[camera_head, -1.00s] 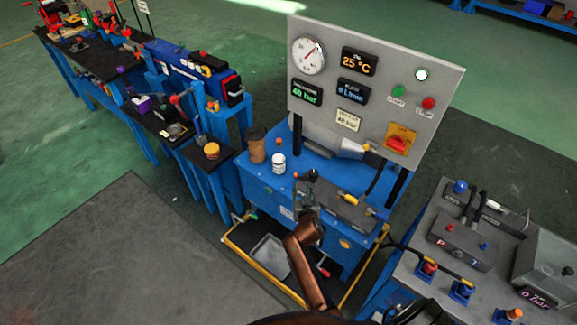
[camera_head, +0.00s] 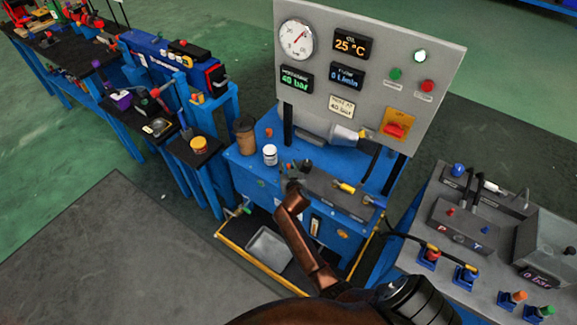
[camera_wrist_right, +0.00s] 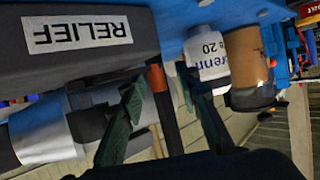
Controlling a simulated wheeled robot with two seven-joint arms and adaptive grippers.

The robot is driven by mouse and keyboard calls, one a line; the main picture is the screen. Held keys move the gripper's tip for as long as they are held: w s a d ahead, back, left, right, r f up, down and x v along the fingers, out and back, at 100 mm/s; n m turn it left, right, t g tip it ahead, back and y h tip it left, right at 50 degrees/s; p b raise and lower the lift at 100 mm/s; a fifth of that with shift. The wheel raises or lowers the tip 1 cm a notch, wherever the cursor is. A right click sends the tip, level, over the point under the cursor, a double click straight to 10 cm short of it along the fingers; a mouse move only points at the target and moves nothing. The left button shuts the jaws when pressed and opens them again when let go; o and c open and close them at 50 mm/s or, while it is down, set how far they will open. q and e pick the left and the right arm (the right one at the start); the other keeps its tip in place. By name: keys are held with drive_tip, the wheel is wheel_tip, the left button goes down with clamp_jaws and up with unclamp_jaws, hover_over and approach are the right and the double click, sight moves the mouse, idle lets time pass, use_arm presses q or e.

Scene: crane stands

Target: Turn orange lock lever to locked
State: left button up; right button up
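An orange-brown rod (camera_wrist_right: 165,108), probably the lock lever, stands beside the dark block labelled RELIEF (camera_wrist_right: 80,30) in the right wrist view. That view is upside down. My right gripper (camera_wrist_right: 162,92) has its two green fingers spread, one on each side of the rod. Whether either finger touches it I cannot tell. In the head view my right gripper (camera_head: 291,179) is at the left end of the grey block (camera_head: 325,190) on the blue bench. It is small there and hides the lever. My left gripper is out of view.
A white bottle (camera_head: 270,155) and a brown cup (camera_head: 244,137) stand left of the gripper. The upright panel (camera_head: 440,60) rises behind, with gauges and a red switch on an orange plate (camera_head: 398,124). A grey tray (camera_head: 268,246) lies below the bench front.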

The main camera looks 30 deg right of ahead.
clamp_jaws()
idle(0.3)
idle(0.5)
